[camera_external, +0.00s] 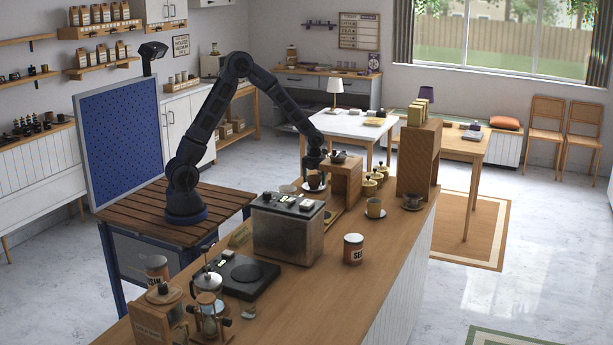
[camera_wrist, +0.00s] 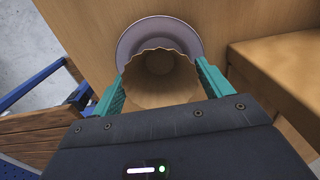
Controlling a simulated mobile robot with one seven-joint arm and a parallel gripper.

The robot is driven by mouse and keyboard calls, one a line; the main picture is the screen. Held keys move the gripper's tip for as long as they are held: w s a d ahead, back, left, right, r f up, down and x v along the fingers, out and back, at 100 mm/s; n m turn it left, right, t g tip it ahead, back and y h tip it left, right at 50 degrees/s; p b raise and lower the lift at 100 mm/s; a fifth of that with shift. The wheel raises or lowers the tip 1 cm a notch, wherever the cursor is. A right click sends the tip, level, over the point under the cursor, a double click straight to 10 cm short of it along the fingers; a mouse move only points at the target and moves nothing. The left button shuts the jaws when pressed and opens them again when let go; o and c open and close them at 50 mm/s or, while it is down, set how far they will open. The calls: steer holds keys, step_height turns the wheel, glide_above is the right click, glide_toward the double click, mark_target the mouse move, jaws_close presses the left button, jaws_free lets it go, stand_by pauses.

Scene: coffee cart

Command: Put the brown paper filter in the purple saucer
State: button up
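The brown paper filter (camera_wrist: 160,90) is between the two teal fingers of my gripper (camera_wrist: 162,82) in the wrist view. Both fingers meet its sides, and its wavy rim faces the camera. The purple saucer (camera_wrist: 158,24) shows as a pale ring beyond and around the filter's far side; its near part is hidden. Whether the filter touches the saucer cannot be told. In the external view my gripper (camera_external: 315,163) points down at the counter's far left edge, above the brown filter (camera_external: 314,181) and the pale saucer (camera_external: 306,188), both small there.
A wooden stand (camera_external: 346,183) is close on the right of my gripper; its side (camera_wrist: 280,75) also fills the right of the wrist view. A metal machine (camera_external: 287,228) stands nearer on the counter. A cup on a saucer (camera_external: 374,209) and a canister (camera_external: 353,248) are further right.

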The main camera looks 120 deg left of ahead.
steer(key=shift+o, duration=0.5)
step_height(320, 180, up, 12)
steer(key=shift+r, duration=0.15)
steer(key=s+d+r+n+t+y, duration=0.1)
steer(key=d+r+n, duration=0.45)
steer(key=d, duration=0.75)
steer(key=s+d+r+n+t, duration=0.1)
steer(key=d+r+n, duration=0.1)
steer(key=d+r, duration=0.85)
steer(key=s+d+n+t+h, duration=0.1)
steer(key=s+d+n+t, duration=0.1)
steer(key=s+d+n, duration=0.8)
steer(key=s+d, duration=0.8)
steer(key=d, duration=0.3)
steer(key=shift+d+r+t, duration=0.15)
steer(key=shift+d+t, duration=0.1)
steer(key=shift+t, duration=0.05)
